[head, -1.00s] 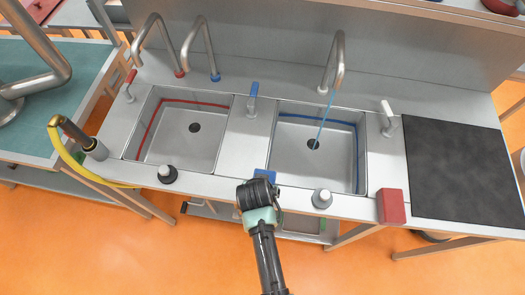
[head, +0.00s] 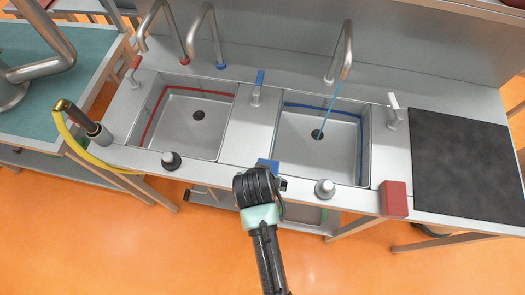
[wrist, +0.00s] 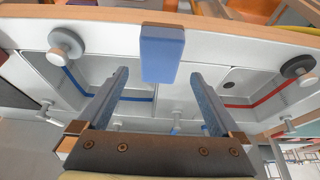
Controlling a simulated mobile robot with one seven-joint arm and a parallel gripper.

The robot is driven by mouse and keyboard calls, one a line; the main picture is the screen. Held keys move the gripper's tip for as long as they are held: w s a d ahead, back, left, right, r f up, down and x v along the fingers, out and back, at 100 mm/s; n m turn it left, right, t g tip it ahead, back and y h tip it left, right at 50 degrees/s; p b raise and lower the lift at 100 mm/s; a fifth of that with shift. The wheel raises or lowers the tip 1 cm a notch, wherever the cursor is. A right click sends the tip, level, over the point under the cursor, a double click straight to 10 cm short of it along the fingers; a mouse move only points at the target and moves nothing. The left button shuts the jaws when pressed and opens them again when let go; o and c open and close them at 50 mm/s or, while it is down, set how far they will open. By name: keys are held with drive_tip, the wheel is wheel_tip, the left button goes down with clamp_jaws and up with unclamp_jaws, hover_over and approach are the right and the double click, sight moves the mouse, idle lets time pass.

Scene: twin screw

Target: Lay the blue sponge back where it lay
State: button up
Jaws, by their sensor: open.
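The blue sponge (head: 268,165) is on the steel counter's front strip, between the two sinks. In the wrist view the sponge (wrist: 162,52) shows centred at the tips of my gripper (wrist: 159,82). The gripper is open, with one blue-grey finger on each side and a visible gap between each finger and the sponge. In the head view my wrist (head: 262,190) is just in front of the sponge and hides the fingers.
A red block (head: 393,198) sits at the counter's front edge, beside a black mat (head: 465,165). Knobs (head: 171,161) (head: 324,188) stand on the front strip. A blue stream (head: 322,120) falls from the right tap. A yellow hose (head: 75,145) hangs at left.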

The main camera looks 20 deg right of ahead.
drive_tip(key=w+a+r+n+t, duration=0.15)
drive_tip(key=w+r+t, duration=0.3)
drive_tip(key=r, duration=0.85)
drive_tip(key=w+a+r+n+t, duration=0.15)
drive_tip(key=w+r+t, duration=0.35)
drive_tip(key=r, duration=0.9)
drive_tip(key=w+a+r+t, duration=0.3)
drive_tip(key=w+r, duration=0.3)
drive_tip(key=r, duration=0.7)
drive_tip(key=s+a+r+n+t, duration=0.1)
drive_tip(key=s+r+t, duration=0.2)
drive_tip(key=r, duration=0.7)
drive_tip(key=s+a+r+n+t+y, duration=0.1)
drive_tip(key=s+r+t, duration=0.3)
drive_tip(key=r, duration=0.6)
drive_tip(key=s+a+r+n+t+y, duration=0.1)
drive_tip(key=s+r+t, duration=0.3)
drive_tip(key=r, duration=0.6)
drive_tip(key=shift+s+a+n, duration=0.4)
drive_tip(key=shift+s+a, duration=0.4)
drive_tip(key=shift+s, duration=0.05)
